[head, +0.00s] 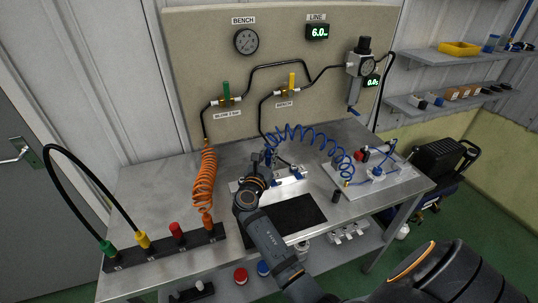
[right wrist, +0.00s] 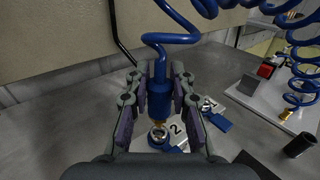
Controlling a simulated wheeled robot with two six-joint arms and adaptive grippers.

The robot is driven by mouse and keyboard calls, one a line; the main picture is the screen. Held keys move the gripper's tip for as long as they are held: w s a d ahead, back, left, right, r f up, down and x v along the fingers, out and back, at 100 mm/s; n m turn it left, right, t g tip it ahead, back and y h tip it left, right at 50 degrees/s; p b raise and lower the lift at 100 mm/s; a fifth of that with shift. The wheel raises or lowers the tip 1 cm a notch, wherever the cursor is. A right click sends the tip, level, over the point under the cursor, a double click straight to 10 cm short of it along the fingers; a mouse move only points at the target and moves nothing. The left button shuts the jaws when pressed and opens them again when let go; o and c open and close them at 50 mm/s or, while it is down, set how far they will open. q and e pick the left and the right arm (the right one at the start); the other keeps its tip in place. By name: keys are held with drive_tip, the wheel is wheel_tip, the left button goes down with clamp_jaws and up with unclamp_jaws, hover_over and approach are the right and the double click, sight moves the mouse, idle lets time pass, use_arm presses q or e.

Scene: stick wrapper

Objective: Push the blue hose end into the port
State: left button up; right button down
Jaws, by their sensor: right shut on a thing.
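My right gripper (right wrist: 158,98) is shut on the blue hose end (right wrist: 159,103), a blue cylinder with a brass tip pointing down. The blue coiled hose (head: 309,136) runs from it to the right. Directly below the tip in the right wrist view is a round metal port (right wrist: 158,134), with a white plate marked 2 (right wrist: 177,131) beside it. The tip overlaps the port's opening in that view; I cannot tell whether it touches. In the head view my right gripper (head: 266,160) is over the white port block (head: 288,187), and hides the hose end. My left gripper is out of view.
An orange coiled hose (head: 204,182) and a black rack with coloured plugs (head: 165,247) are at the left. A black mat (head: 297,214) lies in front of the block. A white board with blue tubing (head: 397,186) stands right. The panel closes off the back.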

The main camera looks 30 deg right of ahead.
sight(268, 164)
drive_tip(key=shift+f+b, duration=1)
drive_tip(key=shift+f, duration=0.55)
drive_tip(key=c, duration=1.1)
unclamp_jaws()
wheel_tip(268, 164, up, 10)
drive_tip(key=shift+r, duration=0.1)
